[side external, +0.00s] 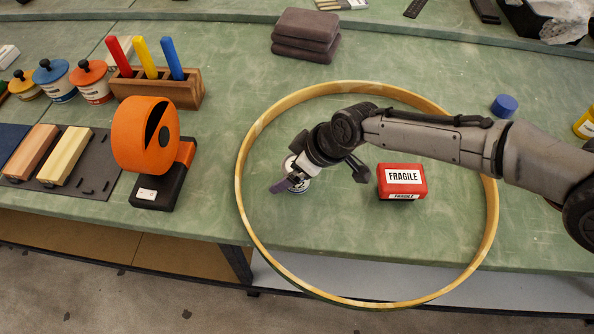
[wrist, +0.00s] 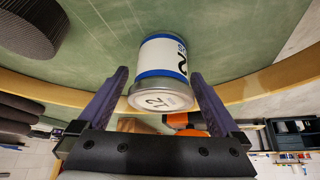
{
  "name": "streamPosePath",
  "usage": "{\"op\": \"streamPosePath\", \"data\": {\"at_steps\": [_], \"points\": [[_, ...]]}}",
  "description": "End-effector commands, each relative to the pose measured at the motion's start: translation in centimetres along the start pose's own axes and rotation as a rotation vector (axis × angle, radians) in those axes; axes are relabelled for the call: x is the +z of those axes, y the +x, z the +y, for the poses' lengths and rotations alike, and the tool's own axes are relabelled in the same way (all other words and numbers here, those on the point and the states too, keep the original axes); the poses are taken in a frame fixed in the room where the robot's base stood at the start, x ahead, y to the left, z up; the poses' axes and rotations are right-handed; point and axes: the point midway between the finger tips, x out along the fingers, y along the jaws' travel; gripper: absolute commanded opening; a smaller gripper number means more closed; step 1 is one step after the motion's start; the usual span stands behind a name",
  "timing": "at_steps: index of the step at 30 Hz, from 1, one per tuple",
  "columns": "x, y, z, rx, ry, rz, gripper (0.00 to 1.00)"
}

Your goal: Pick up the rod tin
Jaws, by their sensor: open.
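A tin (wrist: 160,58) with a white label, blue bands and "12" on its metal end shows in the wrist view; the word rod is not readable on it. In the side view the tin (side external: 299,184) stands on the bench inside a large wooden hoop, mostly hidden by my gripper (side external: 289,184). In the wrist view my gripper (wrist: 160,76) is open, with one finger on each side of the tin and a visible gap to both. I cannot tell how deep the tin sits between the fingers.
The wooden hoop (side external: 243,204) surrounds the tin and reaches past the bench's front edge in the picture. A red FRAGILE box (side external: 402,181) sits right of the tin. An orange tape dispenser (side external: 147,135) stands left, outside the hoop. Dark folded cloths (side external: 306,36) lie behind.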

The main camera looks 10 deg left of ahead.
Motion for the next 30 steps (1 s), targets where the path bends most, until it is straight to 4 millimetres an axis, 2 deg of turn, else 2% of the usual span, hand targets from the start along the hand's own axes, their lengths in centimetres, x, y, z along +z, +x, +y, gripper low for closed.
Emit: {"op": "streamPosePath", "data": {"at_steps": [5, 18, 21, 30], "points": [[-0.02, 0.0, -0.02, 0.0, 0.0, 0.0, 1.0], [0.01, -0.01, -0.01, 0.0, 0.0, 0.0, 0.23], [-0.1, -0.09, 0.01, 0.001, 0.0, 0.002, 0.09], [-0.26, -0.34, 0.01, 0.001, 0.0, 0.003, 0.09]]}}
